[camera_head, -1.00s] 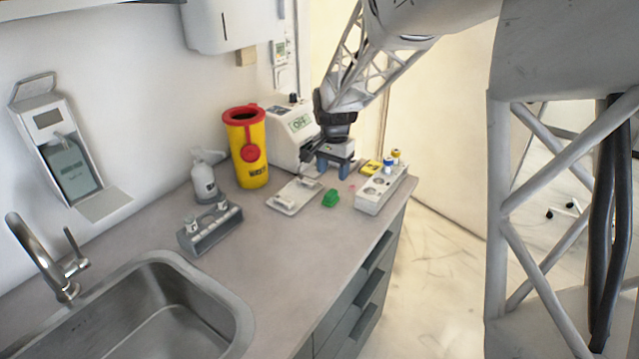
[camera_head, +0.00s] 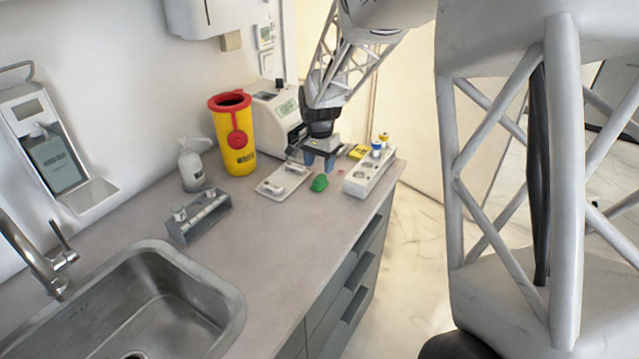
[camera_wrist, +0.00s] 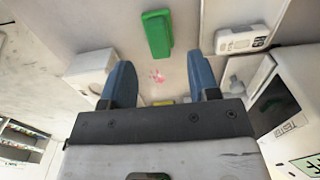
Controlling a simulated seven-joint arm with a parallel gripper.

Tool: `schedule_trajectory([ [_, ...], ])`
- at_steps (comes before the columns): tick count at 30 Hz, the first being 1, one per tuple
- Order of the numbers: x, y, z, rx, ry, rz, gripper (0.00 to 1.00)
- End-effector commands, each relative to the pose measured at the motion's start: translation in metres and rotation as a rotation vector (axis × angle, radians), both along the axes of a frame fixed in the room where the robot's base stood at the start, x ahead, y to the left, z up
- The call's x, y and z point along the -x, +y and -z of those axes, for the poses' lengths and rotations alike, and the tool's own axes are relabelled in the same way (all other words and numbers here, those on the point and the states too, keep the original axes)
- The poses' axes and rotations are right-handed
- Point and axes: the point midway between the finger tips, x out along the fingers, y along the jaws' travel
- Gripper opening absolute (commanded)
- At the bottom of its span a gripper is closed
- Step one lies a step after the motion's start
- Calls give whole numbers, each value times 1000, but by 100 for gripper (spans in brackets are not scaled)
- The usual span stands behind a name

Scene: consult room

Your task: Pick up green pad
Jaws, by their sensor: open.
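The green pad (camera_head: 320,183) lies on the grey counter, between a light tray and a white rack. In the wrist view the green pad (camera_wrist: 157,34) shows at the top, beyond and between my two blue fingers. My gripper (camera_head: 320,166) is open and empty, just behind the pad and above the counter. In the wrist view my gripper (camera_wrist: 162,82) has its fingers spread wide, with bare counter and a small pink mark between them. I see no contact with the pad.
A light tray (camera_head: 270,187) lies left of the pad, and a white rack (camera_head: 358,184) with bottles stands right. A white device (camera_head: 272,112) and a yellow bin (camera_head: 236,150) stand behind. A yellow item (camera_head: 358,152) lies near the rack.

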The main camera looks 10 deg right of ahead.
Motion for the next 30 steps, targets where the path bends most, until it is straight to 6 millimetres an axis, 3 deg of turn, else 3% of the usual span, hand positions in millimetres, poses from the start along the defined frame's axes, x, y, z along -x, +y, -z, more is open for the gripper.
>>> schedule_trajectory([
  [13,0,0,5,0,0,0,55],
  [24,2,0,43,0,1,0,55],
  [30,2,0,54,0,0,0,55],
])
